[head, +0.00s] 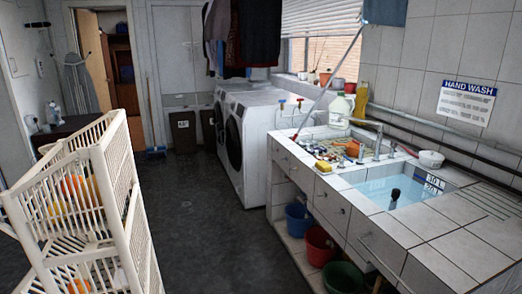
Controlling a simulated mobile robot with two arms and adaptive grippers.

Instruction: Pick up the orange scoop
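A small orange object (353,149) lies at the left basin of the tiled sink counter, near the tap. It may be the orange scoop, but it is too small for me to make out its shape. Other orange items (76,187) show through the slats of the white plastic rack at the left, and I cannot tell what they are. Neither of my grippers is in view.
The tiled counter (432,222) runs along the right wall, with a water-filled basin (372,190) holding a dark upright object (394,198). Buckets stand below. The white rack (118,180) blocks the left foreground. The dark floor (200,235) between them is clear.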

